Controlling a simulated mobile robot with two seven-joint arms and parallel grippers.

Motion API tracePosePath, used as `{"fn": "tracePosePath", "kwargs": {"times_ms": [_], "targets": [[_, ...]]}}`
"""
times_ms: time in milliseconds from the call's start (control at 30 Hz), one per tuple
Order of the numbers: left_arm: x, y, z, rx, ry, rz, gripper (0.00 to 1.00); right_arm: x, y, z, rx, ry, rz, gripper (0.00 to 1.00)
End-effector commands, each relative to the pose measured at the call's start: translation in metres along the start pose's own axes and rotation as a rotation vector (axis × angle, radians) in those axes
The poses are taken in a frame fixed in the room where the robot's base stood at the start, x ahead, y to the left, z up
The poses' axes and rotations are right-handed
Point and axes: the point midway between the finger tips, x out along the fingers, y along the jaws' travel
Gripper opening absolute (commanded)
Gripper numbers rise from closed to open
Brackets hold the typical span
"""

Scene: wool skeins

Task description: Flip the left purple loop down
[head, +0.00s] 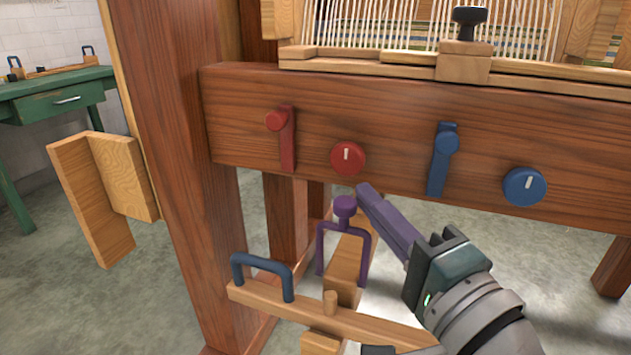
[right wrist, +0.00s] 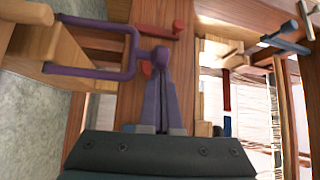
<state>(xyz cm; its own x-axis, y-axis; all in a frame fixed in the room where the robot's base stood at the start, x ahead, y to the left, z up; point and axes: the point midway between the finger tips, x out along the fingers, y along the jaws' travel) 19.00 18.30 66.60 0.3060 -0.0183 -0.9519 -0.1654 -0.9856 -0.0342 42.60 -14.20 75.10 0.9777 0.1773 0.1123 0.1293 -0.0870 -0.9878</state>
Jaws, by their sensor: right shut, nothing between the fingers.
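The purple loop (head: 321,250) stands upright over a wooden block (head: 346,265) below the loom's front beam, with a round purple knob (head: 345,206) on its top. In the right wrist view the loop (right wrist: 90,72) reaches in from the left, and its knob (right wrist: 160,56) lies at my fingertips. My right gripper (head: 366,192) is shut and empty, its tips just right of and slightly above the knob in the head view. I cannot tell whether they touch it. My left gripper is not in view.
A blue handle (head: 262,264) stands on a wooden bar at lower left. The loom beam (head: 400,125) above carries a red lever (head: 287,140), red dial (head: 348,158), blue lever (head: 442,158) and blue dial (head: 524,187). A thick post (head: 185,150) stands left. A green table (head: 60,95) is farther back.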

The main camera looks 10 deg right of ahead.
Motion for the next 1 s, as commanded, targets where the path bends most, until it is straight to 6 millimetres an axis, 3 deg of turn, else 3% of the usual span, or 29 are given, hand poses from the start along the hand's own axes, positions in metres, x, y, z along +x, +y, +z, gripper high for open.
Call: {"fn": "tracePosePath", "kwargs": {"times_ms": [667, 1000], "targets": [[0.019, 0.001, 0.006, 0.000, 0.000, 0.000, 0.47, -0.010, 0.000, 0.009, -0.083, -0.001, -0.085, 0.00], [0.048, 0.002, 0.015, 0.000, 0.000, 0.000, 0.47, -0.024, 0.005, 0.023, -0.194, -0.002, -0.201, 0.00]]}}
